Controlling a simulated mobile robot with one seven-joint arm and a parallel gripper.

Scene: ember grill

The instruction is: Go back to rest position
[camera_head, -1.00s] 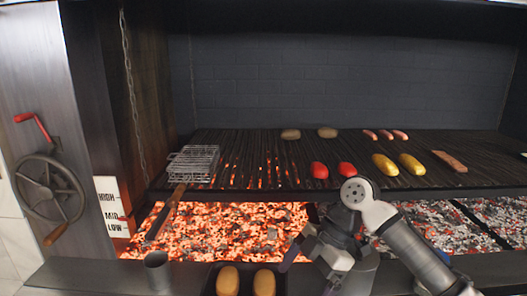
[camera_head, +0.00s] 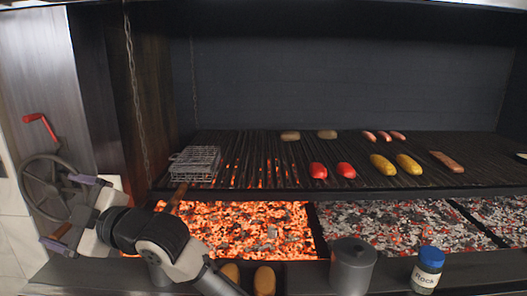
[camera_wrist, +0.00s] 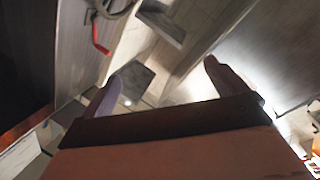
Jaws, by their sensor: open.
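My gripper (camera_head: 72,213) is at the far left of the head view, in front of the wheel crank (camera_head: 52,190). Its two purple-tipped fingers point left and stand apart, with nothing between them. The wrist view shows the spread fingers (camera_wrist: 162,75) too, with floor and metal panels beyond them. My arm hides part of the front ledge, the sign with the height levels and part of the wheel. In the head view I cannot tell how far the fingers are from the wheel.
A wire basket (camera_head: 194,163) lies at the grate's left. Red pieces (camera_head: 318,170), yellow pieces (camera_head: 382,164) and other food sit on the grate (camera_head: 260,178). A grey pot (camera_head: 352,268), a labelled jar (camera_head: 427,270) and brown pieces (camera_head: 265,281) are in front. Coals (camera_head: 270,225) glow below.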

